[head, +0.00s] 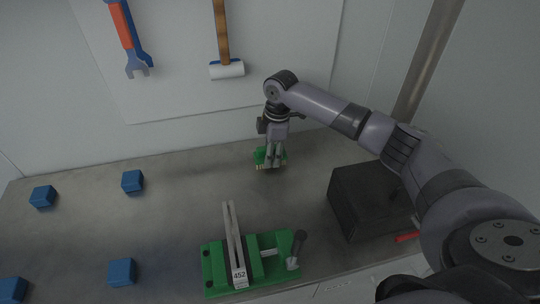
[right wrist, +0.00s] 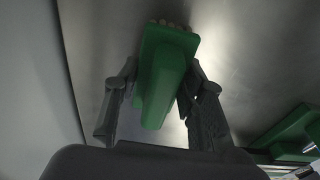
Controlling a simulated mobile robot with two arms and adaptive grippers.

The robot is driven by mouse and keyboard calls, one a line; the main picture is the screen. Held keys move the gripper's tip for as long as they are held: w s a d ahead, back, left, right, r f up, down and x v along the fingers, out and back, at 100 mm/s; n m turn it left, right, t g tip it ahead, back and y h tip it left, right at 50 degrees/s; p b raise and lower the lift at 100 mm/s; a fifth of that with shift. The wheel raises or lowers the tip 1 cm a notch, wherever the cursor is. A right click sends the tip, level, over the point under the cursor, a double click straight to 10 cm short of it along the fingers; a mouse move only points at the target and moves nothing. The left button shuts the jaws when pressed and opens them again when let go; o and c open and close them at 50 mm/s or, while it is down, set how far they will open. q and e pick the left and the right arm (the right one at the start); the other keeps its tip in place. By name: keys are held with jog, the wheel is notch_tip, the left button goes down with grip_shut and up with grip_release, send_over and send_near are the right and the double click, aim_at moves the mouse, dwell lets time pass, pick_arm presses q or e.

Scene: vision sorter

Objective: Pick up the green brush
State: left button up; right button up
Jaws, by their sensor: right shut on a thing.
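The green brush (head: 260,156) is near the back of the grey table in the head view, partly hidden behind my right gripper (head: 273,160). Its bristles point down; I cannot tell whether they touch the table. In the right wrist view the green brush (right wrist: 163,78) lies between the two fingers of my right gripper (right wrist: 155,90), with pale bristles at its far end. The right gripper is shut on the brush. My left gripper is not in view.
A green vise (head: 215,270) labelled 452 stands at the front middle. A black box (head: 365,200) is on the right, with a red item (head: 407,237) beside it. Several blue blocks (head: 132,181) are spread on the left. A wrench (head: 127,35) and hammer (head: 226,70) hang on the back panel.

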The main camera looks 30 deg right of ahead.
jog(key=shift+r, duration=0.15)
notch_tip(320, 180, up, 20)
jog(key=b, duration=0.2)
jog(key=shift+b, duration=0.3)
